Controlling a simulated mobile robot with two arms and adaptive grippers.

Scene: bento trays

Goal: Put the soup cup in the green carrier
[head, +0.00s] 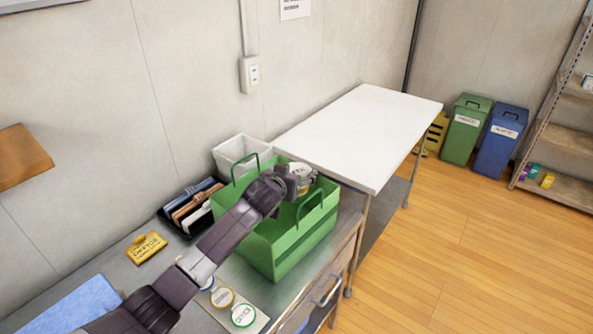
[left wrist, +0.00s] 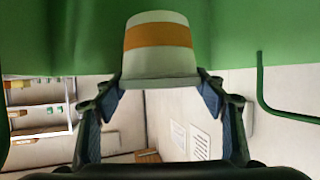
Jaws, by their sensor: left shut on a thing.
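The green carrier (head: 302,243) stands on the metal counter in the head view, with its two loop handles up. My left arm reaches over it, and my left gripper (head: 299,180) is at the carrier's opening. In the left wrist view the soup cup (left wrist: 158,42), white with an orange band, sits between the fingertips of my left gripper (left wrist: 160,88), which is shut on it. Green carrier wall (left wrist: 60,40) fills the background behind the cup. In the head view the gripper mostly hides the cup. I cannot tell whether the cup touches the carrier's floor. My right gripper is not in view.
A white bin (head: 232,155) and a dark rack of wallets (head: 190,208) stand behind the carrier. A yellow tag (head: 146,248) and round labelled lids (head: 243,315) lie on the counter. The white table (head: 360,130) beyond is bare.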

